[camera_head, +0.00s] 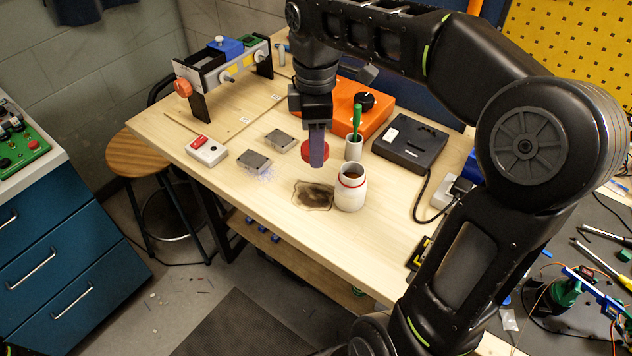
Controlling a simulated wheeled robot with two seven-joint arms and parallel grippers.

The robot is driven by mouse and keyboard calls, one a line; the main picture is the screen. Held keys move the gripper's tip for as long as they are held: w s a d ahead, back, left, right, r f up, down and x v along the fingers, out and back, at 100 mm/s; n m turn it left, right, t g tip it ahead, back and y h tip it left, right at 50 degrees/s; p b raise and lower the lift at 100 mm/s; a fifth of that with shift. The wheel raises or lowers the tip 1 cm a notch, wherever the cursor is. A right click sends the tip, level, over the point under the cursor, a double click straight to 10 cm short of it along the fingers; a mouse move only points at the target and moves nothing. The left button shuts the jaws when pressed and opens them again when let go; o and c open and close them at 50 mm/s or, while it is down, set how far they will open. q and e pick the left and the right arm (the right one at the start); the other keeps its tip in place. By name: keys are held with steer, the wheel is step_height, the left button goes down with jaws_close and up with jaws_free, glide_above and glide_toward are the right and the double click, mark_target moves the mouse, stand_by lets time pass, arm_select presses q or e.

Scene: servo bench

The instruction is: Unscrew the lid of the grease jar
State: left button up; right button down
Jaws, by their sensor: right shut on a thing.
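The grease jar (350,194) is a white jar with a red ring near its neck. It stands upright on the wooden bench, and its open top shows a brown inside. My right gripper (316,158) points down to the left of the jar and a little higher than its mouth. It is shut on the red lid (309,151), which is off the jar and held in the air above the bench. The gripper's fingers hide part of the lid. My left gripper is not in view.
A dark-stained patch (313,196) lies left of the jar. A white cup with a green-handled tool (355,146) stands behind it. A black box (409,144) and an orange box (352,103) are farther back. The bench (290,240) is clear in front.

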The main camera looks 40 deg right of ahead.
steer(key=shift+w+d+f, duration=0.1)
steer(key=shift+f, duration=0.25)
glide_above(316, 189)
step_height(316, 189, down, 6)
steer(key=shift+r, duration=0.15)
steer(key=shift+f, duration=1.9)
steer(key=shift+f, duration=0.2)
steer(key=c, duration=0.7)
jaws_free()
steer(key=shift+r, duration=0.1)
